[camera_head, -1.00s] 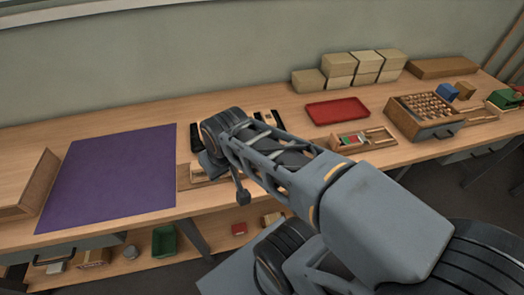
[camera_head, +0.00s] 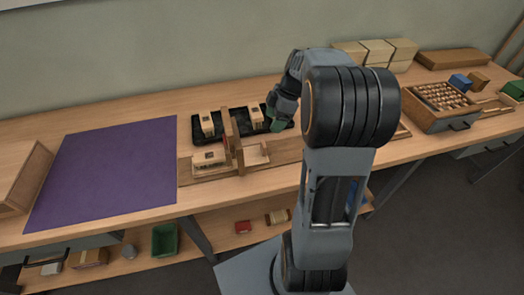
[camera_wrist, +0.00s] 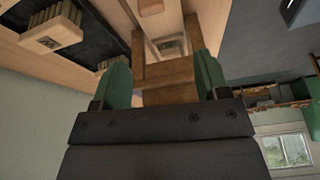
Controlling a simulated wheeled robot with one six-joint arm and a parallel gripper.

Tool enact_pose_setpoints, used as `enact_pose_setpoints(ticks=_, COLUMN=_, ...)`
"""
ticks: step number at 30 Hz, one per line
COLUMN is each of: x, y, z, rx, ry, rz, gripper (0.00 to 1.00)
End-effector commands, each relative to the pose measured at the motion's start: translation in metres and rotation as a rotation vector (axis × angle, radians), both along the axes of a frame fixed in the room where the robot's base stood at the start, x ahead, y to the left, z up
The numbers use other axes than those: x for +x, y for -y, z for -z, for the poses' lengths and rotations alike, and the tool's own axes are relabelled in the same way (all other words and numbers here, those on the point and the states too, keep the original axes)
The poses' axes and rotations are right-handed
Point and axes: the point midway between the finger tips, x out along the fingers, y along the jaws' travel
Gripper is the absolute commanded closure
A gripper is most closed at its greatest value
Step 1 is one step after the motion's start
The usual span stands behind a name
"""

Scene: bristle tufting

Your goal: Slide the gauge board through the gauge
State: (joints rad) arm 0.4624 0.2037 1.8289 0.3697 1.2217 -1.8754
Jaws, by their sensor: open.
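The gauge (camera_head: 232,140) is a brown wooden upright with a small red mark, standing on a long wooden base (camera_head: 190,177). A pale wooden board with a dark label (camera_head: 209,160), seemingly the gauge board, lies just left of the upright. A pale wooden piece (camera_head: 254,153) sits on its right. My gripper (camera_head: 278,121), with green fingers, is behind and right of the upright. In the wrist view my gripper (camera_wrist: 163,80) is open, with brown wood (camera_wrist: 168,73) between or beyond its fingers. I cannot tell whether they touch it.
A black tray (camera_head: 196,131) with labelled tufted blocks (camera_head: 207,122) lies behind the gauge. A purple mat (camera_head: 105,175) to the left is bare. A drawer box of small pegs (camera_head: 440,103) and stacked tan blocks (camera_head: 380,51) stand to the right and back.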

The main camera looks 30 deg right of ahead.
Motion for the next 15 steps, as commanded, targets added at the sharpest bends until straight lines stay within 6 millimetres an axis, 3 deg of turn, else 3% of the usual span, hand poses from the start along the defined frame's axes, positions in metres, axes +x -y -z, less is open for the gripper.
enact_pose_setpoints(ticks=6, x=0.008, y=0.011, z=0.019, rx=0.029, ry=0.035, rz=-0.093, gripper=0.32)
enact_pose_setpoints(ticks=15, x=0.012, y=-0.009, z=0.069, rx=0.031, ry=0.034, rz=-0.102, gripper=0.32)
